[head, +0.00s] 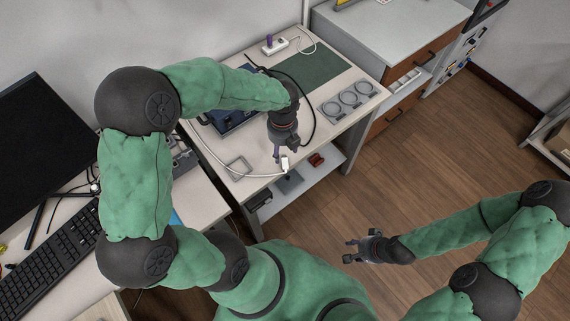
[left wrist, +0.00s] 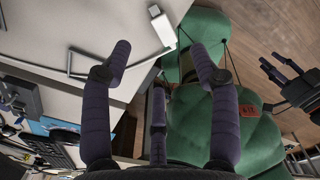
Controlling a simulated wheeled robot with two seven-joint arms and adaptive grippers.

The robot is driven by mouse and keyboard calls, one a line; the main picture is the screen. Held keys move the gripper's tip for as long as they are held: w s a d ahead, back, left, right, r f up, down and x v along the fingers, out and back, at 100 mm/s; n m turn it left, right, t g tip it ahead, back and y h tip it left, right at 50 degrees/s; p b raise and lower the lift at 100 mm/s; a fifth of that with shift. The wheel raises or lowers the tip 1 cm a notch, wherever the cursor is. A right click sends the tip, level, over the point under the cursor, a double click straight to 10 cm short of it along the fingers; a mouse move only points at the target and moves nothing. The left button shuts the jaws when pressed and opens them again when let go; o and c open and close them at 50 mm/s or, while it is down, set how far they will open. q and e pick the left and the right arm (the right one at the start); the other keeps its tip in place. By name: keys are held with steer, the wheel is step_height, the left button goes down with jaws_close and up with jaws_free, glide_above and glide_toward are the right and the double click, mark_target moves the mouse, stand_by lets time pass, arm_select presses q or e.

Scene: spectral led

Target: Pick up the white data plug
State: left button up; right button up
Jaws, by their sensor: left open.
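The white data plug (head: 284,163) is at the front edge of the work table, on the end of a white cable. In the left wrist view the plug (left wrist: 162,28) lies just beyond my fingertips, between their two lines and apart from them. My left gripper (head: 280,153) is open and empty, pointing down, and partly hides the area around the plug. Its spread fingers also show in the left wrist view (left wrist: 161,62). My right gripper (head: 352,251) is open and empty, over the floor away from the table.
A grey metal frame (head: 238,168) stands on the table left of the plug. A blue device (head: 232,118) sits behind my left arm. A tray with round rings (head: 350,100) and a green mat (head: 311,76) lie further right. A shelf (head: 290,188) is below the table.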

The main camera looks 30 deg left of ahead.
mark_target(283, 162)
arm_select(q)
step_height(283, 162, down, 3)
steer(key=shift+b, duration=0.45)
steer(key=f+b, duration=0.3)
steer(key=f, duration=0.2)
steer(key=shift+w, duration=0.2)
steer(key=c, duration=1)
